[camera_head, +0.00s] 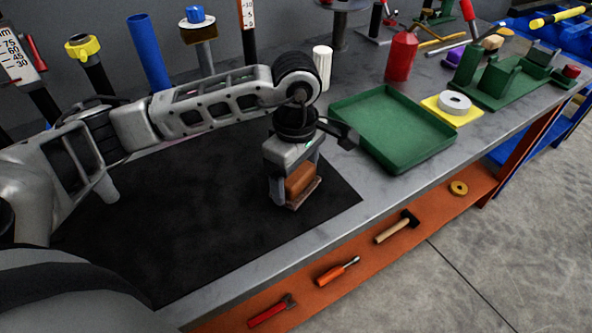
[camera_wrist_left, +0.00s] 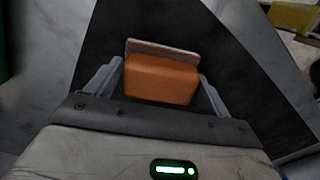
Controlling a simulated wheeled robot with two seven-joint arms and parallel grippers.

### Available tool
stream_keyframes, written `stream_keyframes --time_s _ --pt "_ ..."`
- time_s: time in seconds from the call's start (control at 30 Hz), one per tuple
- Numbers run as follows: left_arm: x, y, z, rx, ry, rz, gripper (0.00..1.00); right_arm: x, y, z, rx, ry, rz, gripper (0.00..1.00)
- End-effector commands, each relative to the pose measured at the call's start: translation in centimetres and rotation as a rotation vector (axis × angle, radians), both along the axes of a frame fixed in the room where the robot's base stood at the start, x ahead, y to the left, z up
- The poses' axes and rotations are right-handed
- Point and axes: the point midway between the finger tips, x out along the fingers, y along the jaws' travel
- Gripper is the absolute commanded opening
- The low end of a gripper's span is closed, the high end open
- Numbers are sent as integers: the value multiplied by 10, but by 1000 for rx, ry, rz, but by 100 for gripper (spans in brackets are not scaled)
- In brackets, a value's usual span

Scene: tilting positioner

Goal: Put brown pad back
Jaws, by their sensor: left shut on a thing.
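The brown pad (camera_head: 300,180) is a small block with a thin, paler plate at its underside. It is between the fingers of my left gripper (camera_head: 294,190), over the right part of the black mat (camera_head: 215,235). In the left wrist view the pad (camera_wrist_left: 162,80) looks orange-brown, and the left gripper's fingers (camera_wrist_left: 160,88) stand on both sides of it. The gripper is shut on the pad and points down. I cannot tell whether the pad touches the mat. My right gripper is not in view.
An empty green tray (camera_head: 392,130) lies right of the gripper. Beyond it are a yellow pad with a white roll (camera_head: 454,103), a red container (camera_head: 401,57) and a green fixture (camera_head: 500,80). Upright tools line the back. An orange lower shelf (camera_head: 365,255) holds hand tools.

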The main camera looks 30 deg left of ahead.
Motion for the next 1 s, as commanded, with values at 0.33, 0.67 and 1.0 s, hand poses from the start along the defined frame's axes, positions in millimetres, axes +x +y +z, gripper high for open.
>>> stream_keyframes --time_s 0.33,0.67,1.0 --pt "0 0 -3 0 0 0 100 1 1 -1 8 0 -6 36" --pt "1 0 4 0 -2 1 100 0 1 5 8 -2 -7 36" --pt "2 0 71 -1 -7 0 100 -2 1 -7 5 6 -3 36"
